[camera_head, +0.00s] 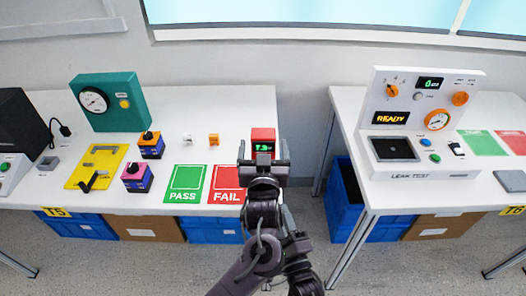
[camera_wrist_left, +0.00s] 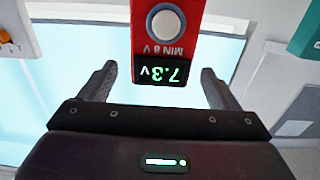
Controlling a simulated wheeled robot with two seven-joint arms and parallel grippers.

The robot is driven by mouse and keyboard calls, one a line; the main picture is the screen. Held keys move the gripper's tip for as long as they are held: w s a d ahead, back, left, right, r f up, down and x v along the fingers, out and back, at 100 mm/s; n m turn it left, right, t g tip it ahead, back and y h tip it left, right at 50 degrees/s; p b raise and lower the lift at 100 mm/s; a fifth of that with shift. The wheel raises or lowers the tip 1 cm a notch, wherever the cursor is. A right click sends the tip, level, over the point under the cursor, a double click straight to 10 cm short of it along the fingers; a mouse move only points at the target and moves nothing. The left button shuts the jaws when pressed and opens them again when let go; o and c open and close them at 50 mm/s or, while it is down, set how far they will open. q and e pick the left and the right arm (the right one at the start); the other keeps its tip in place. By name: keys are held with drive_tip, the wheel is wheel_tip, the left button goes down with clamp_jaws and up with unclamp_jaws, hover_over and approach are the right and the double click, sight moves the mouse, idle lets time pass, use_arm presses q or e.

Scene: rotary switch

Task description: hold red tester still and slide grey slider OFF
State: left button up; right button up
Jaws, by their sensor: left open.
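The red tester (camera_head: 264,133) stands upright at the right edge of the left table, its lit display reading about 7.3. In the left wrist view the red tester (camera_wrist_left: 197,38) shows upside down, with a round pale button, the words MIN 8 V and a green 7.3v display. I cannot make out its grey slider; my gripper covers its lower part in the head view. My left gripper (camera_head: 264,163) is open in front of the tester. In the wrist view my left gripper (camera_wrist_left: 159,70) has a finger on each side of the display, apart from the tester. My right gripper is not seen.
A green PASS card (camera_head: 186,184) and red FAIL card (camera_head: 227,183) lie left of my gripper. A leak test station (camera_head: 422,120) is across a gap on the right.

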sight(263, 133)
use_arm(q)
drive_tip(key=w, duration=0.6)
